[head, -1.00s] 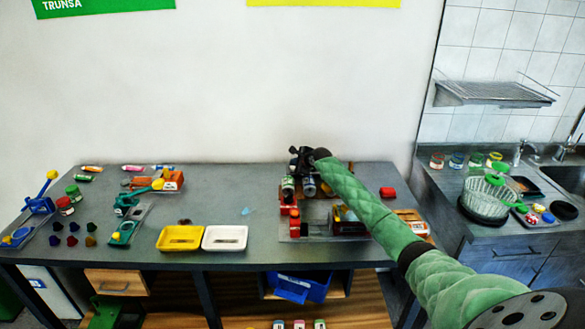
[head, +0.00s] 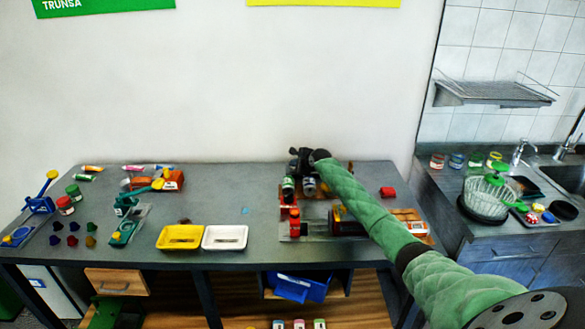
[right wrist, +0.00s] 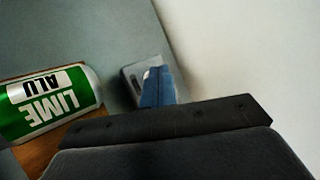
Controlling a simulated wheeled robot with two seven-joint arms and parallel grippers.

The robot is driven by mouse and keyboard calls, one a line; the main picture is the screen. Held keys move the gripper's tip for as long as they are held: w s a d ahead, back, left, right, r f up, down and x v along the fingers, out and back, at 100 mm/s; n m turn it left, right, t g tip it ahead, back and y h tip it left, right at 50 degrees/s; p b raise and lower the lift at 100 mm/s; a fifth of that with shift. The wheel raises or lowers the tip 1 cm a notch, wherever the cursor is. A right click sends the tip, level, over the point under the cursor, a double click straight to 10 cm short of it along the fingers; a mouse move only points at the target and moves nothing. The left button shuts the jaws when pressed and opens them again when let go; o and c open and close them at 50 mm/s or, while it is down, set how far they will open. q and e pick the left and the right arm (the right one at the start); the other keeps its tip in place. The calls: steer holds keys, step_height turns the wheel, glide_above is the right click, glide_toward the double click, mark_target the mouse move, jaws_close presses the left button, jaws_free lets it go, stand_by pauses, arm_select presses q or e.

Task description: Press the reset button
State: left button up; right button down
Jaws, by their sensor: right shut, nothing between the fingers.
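My right gripper (head: 301,161) is at the back of the table, above the far end of a holder with cans. It is shut and empty; its dark edge fills the lower part of the right wrist view. A small blue piece on a grey base (right wrist: 155,86) lies just beyond that edge, and I cannot tell whether it is the reset button. My left gripper is out of view.
A green lime can (right wrist: 48,104) lies close to the gripper on the left in the right wrist view. A yellow tray (head: 181,246) and a white tray (head: 225,247) stand at the front of the table (head: 220,190). My forearm hides part of the holder's right side.

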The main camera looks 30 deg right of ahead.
steer(key=shift+a+f, duration=0.3)
steer(key=shift+f, duration=0.65)
stand_by(0.5)
steer(key=shift+s+r+p, duration=0.25)
steer(key=shift+r+p, duration=0.3)
steer(key=shift+p, duration=0.3)
steer(key=shift+d, duration=0.1)
steer(key=shift+d+r, duration=0.1)
steer(key=shift+r, duration=0.2)
steer(key=shift+r+p, duration=0.45)
steer(key=shift+p, duration=0.1)
steer(key=r+p, duration=0.2)
steer(key=p, duration=0.1)
steer(key=s+r+p, duration=0.1)
steer(key=r+p, duration=0.1)
steer(key=shift+a+r, duration=0.1)
steer(key=shift+a, duration=0.3)
